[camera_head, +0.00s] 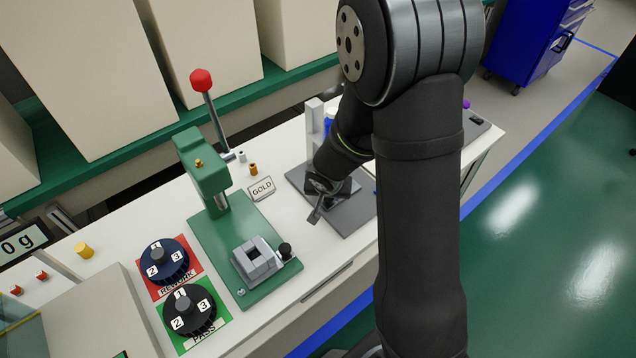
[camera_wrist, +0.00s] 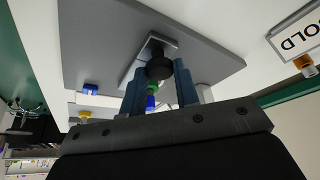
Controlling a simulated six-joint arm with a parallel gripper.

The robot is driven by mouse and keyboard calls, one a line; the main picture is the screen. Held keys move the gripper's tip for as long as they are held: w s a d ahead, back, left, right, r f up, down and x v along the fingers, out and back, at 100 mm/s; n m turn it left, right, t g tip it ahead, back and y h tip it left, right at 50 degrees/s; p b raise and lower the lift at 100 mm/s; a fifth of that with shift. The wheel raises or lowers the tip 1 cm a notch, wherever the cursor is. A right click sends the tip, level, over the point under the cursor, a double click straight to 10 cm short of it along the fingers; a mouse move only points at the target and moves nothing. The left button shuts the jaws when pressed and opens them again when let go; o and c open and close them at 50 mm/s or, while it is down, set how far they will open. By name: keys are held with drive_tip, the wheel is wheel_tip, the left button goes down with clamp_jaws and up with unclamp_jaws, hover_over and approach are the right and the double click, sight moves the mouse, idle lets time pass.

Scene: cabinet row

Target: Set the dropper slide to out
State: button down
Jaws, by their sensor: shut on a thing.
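The dropper station's grey base (camera_head: 348,222) lies flat on the white bench, right of the GOLD sign. My gripper (camera_head: 316,208) is low over this base. In the wrist view the slide shows as a light metal plate (camera_wrist: 138,62) with a round black knob (camera_wrist: 160,68) on it. My gripper's two blue-grey fingers (camera_wrist: 160,88) stand on either side of the knob and are shut on it. How far the slide is pushed in or out cannot be told. My arm hides part of the station in the head view.
A green press (camera_head: 232,240) with a red-topped lever (camera_head: 201,81) stands to the left. The GOLD sign (camera_head: 262,189) stands between them. The REWORK dial (camera_head: 163,262) and PASS dial (camera_head: 189,311) are at the front left. Large beige boxes (camera_head: 205,45) line the green shelf behind.

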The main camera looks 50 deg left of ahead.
drive_tip(key=d, duration=0.7)
drive_tip(key=shift+d, duration=0.15)
drive_tip(key=c, duration=1.1)
unclamp_jaws()
drive_tip(key=shift+d, duration=0.1)
drive_tip(key=shift+r, duration=0.15)
drive_tip(key=shift+s+r, duration=0.2)
drive_tip(key=shift+r, duration=0.5)
drive_tip(key=v, duration=1.5)
drive_tip(key=shift+d+r, duration=0.2)
drive_tip(key=shift+r, duration=0.1)
drive_tip(key=shift+f, duration=0.15)
drive_tip(key=shift+x, duration=6.8)
